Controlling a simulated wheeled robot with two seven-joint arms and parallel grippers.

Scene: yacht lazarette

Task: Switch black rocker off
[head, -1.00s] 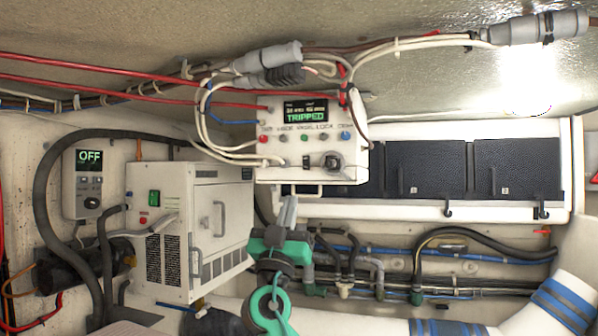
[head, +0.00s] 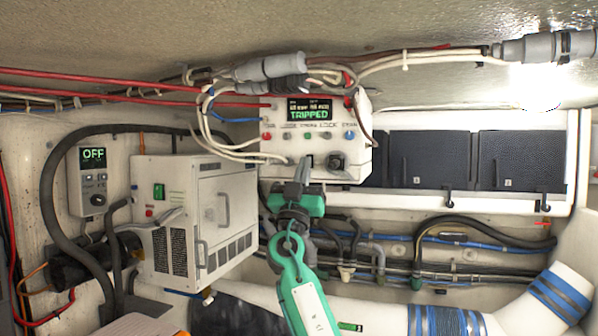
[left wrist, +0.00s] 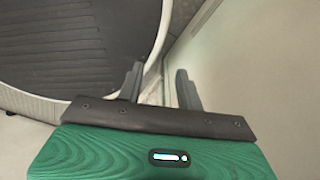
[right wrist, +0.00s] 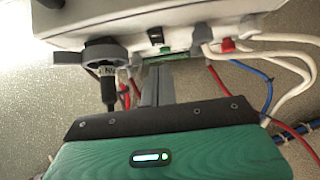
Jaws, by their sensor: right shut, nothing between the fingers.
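A white control box (head: 270,150) hangs on the wall with a lit display (head: 310,110) reading "TRIPPED". The black rocker (head: 309,158) is low on its front, left of a dark round knob (head: 337,161), and partly covered by my fingertips in the head view. In the right wrist view the rocker (right wrist: 155,36) shows just beyond the fingertips. My right gripper (head: 303,162) is shut and empty, pointing up at the box's lower front. Whether it touches the rocker I cannot tell. My left gripper (left wrist: 158,78) is open and empty, away from the box.
White and red cables (head: 215,130) run around the box's left side. A white vented unit (head: 190,215) with a green switch and a controller (head: 93,180) reading "OFF" are at left. Black panels (head: 450,160) are at right; hoses (head: 440,245) run below. A dark ribbed round surface (left wrist: 60,40) is near my left gripper.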

